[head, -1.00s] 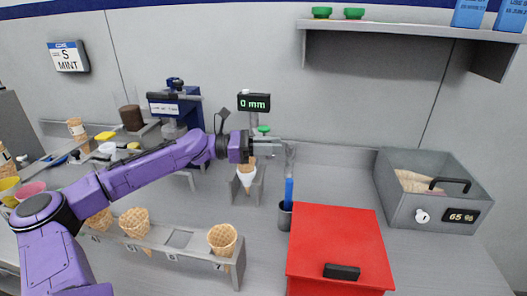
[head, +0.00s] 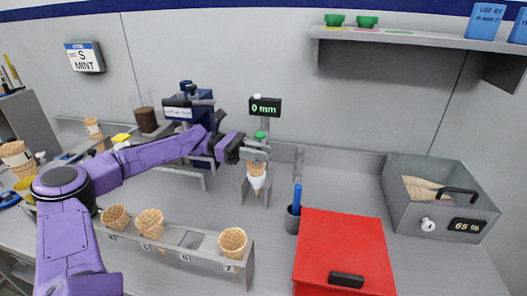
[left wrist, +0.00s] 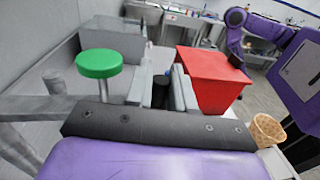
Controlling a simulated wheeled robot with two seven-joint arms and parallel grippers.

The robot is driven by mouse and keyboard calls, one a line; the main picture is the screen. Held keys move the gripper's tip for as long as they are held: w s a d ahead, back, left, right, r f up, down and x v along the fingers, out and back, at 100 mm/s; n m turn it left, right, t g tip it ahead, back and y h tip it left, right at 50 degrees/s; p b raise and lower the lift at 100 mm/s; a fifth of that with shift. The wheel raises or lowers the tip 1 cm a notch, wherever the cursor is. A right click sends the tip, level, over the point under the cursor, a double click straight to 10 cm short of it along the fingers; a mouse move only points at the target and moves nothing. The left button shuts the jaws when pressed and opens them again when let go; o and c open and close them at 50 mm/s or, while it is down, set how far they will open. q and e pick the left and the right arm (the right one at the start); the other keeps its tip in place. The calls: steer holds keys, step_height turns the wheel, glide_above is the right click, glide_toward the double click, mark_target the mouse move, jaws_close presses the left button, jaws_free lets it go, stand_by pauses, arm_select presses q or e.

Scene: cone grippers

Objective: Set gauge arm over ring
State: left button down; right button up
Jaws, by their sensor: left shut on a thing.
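The gauge has a black display (head: 265,107) reading 0 mm, with a green knob (head: 260,135) below it; the knob also shows on its post in the left wrist view (left wrist: 100,64). My left gripper (head: 263,154) is beside and below the knob, above a waffle cone in a white sleeve (head: 257,182). Its fingers (left wrist: 159,90) are shut on a small dark piece, seemingly the gauge arm's grip. The cone sits upright in a grey stand (head: 243,188). The ring cannot be made out; the gripper covers the cone's top. My right gripper is not seen.
A red box (head: 342,250) with a black handle stands at the front right. Beside it are a cup with a blue stick (head: 292,220) and a grey post (head: 298,165). A rack of cones (head: 175,250) is in front. A grey bin (head: 440,200) stands right.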

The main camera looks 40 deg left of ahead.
arm_select(q)
steer(key=shift+w+a+r, duration=0.1)
steer(key=shift+r, duration=0.15)
